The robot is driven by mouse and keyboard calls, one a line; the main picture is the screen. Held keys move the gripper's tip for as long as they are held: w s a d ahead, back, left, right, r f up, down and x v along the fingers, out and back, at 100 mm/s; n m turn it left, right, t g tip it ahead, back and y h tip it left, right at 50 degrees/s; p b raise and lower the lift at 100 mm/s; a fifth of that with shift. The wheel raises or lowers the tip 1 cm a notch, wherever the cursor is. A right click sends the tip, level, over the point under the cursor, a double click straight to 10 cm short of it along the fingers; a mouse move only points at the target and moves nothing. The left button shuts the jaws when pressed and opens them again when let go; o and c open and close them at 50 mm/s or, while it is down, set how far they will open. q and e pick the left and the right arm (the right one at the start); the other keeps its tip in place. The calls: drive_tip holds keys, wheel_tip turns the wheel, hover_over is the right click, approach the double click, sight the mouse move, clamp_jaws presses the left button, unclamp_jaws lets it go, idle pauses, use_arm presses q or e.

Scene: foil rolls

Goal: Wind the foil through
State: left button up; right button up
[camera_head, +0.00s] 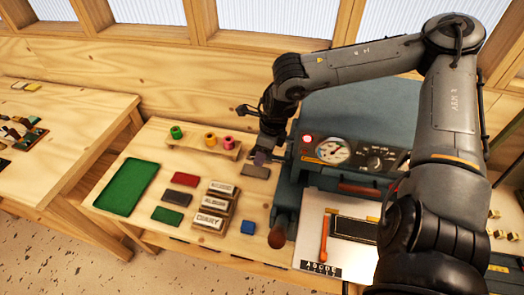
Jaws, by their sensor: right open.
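A blue-grey machine (345,120) with a round gauge (333,151) stands to the right of the rack. My right gripper (263,156) points down between the rack and the machine's left side, to the right of the pink-red roll. It is open; its fingertips are small and dark, and I see no roll between them. Any foil strip or its path inside the machine is hidden. My left gripper is out of view.
A round-knobbed lever (277,238) projects from the machine. My right arm covers the right side.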

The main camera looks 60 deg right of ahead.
drive_tip(key=v, duration=1.1)
